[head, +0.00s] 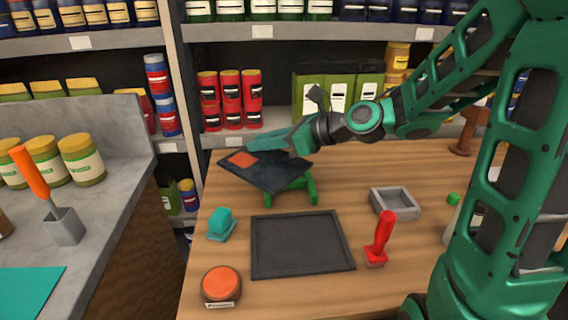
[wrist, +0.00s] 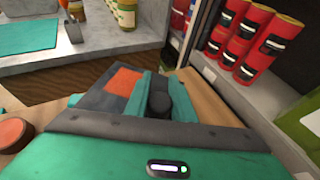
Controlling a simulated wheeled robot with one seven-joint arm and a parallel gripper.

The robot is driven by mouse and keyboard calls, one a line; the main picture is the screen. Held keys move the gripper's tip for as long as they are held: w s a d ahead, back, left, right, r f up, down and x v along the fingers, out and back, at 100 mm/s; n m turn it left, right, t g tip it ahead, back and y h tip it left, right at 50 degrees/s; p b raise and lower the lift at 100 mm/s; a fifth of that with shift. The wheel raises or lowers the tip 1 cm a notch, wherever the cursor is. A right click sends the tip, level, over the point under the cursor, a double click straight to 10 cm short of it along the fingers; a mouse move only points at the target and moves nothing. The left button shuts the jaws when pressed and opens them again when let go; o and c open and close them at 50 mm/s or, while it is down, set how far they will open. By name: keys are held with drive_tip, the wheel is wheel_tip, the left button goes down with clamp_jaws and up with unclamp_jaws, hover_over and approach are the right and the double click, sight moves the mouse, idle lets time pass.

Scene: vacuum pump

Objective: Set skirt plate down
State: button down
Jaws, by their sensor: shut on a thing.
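The skirt plate (head: 262,176) is a thin dark plate with an orange square patch. It is raised above the wooden table and tilted in the head view. My gripper (head: 272,142) reaches in from the right and is shut on it. In the wrist view, the plate with its orange patch (wrist: 122,82) lies beyond my teal fingers (wrist: 158,97), and a black knob shows between them. A green stand (head: 311,188) is below the plate; its upper part is hidden, and I cannot tell whether they touch.
A dark rimmed tray (head: 302,244) lies empty at the table's front. Around it are a teal block (head: 221,224), an orange-topped jar (head: 220,286), a red-handled tool (head: 380,240) and a grey box (head: 394,203). Shelves with red cans (head: 230,100) stand behind. A grey counter is left.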

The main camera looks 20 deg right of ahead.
drive_tip(key=shift+w+d+f, duration=0.8)
drive_tip(key=shift+d+f, duration=0.45)
drive_tip(key=shift+f, duration=0.3)
drive_tip(key=shift+w+d+f, duration=0.85)
drive_tip(key=shift+d+f, duration=0.35)
drive_tip(key=shift+f, duration=0.3)
drive_tip(key=shift+w+d+f, duration=0.8)
drive_tip(key=shift+d+f, duration=0.45)
drive_tip(key=shift+f, duration=0.3)
drive_tip(key=c, duration=1.5)
unclamp_jaws()
drive_tip(key=shift+f, duration=0.1)
drive_tip(key=v, duration=1.2)
drive_tip(key=shift+s, duration=0.1)
